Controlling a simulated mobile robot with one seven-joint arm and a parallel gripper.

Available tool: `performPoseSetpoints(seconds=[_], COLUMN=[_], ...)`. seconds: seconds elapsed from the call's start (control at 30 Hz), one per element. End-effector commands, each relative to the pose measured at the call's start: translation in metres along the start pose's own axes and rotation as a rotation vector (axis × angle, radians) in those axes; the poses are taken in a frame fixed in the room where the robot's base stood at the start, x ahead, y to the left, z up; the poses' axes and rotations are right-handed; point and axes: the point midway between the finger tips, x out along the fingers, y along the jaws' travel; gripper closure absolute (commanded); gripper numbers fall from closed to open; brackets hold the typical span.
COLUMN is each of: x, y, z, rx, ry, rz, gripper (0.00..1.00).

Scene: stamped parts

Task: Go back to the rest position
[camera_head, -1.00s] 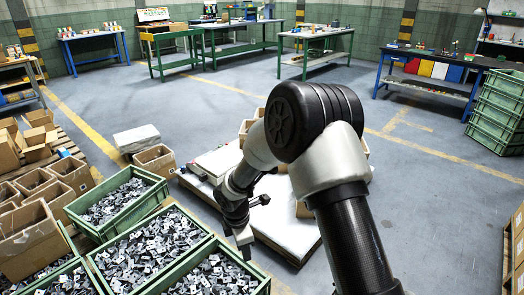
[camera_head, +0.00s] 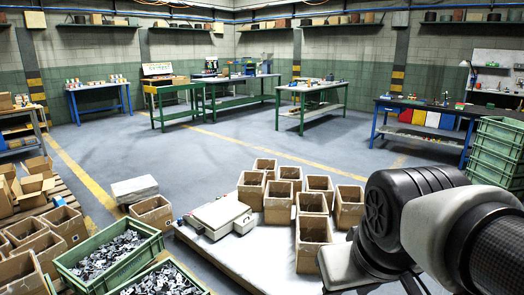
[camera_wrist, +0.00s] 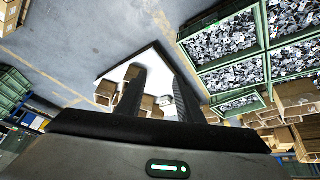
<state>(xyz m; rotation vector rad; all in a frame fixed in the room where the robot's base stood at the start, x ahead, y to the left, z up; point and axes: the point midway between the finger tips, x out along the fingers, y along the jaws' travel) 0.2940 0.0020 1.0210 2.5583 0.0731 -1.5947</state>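My gripper (camera_wrist: 157,74) shows in the wrist view with its two dark fingers apart and nothing between them. Past the fingers, the wrist view shows a white tabletop with cardboard boxes and green crates of metal parts, all at a distance. In the head view my arm is folded at the lower right, and the gripper itself cannot be made out there.
A low white table (camera_head: 262,262) carries a scale (camera_head: 222,215) and several open cardboard boxes (camera_head: 312,238). Green crates (camera_head: 112,262) of stamped parts stand at lower left. Stacked green crates (camera_head: 497,150) stand at right. The floor behind the table is clear.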

Motion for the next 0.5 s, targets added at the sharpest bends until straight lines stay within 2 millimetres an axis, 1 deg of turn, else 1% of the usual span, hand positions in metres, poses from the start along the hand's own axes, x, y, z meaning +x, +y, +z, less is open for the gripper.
performPoseSetpoints(seconds=[0.03,0.13,0.2,0.37,0.47,0.5], x=[-0.006,-0.014,-0.036,-0.066,-0.089,-0.099], y=[0.001,0.0,0.001,0.004,0.006,0.007], z=[0.007,0.021,0.01,-0.005,-0.017,-0.022], rx=[0.046,0.138,0.141,0.137,0.136,0.135], ry=[0.017,0.041,0.037,0.035,0.036,0.036], rz=[-0.006,-0.023,-0.024,-0.024,-0.024,-0.024], gripper=[0.67,0.67,0.67,0.67,0.67,0.67])
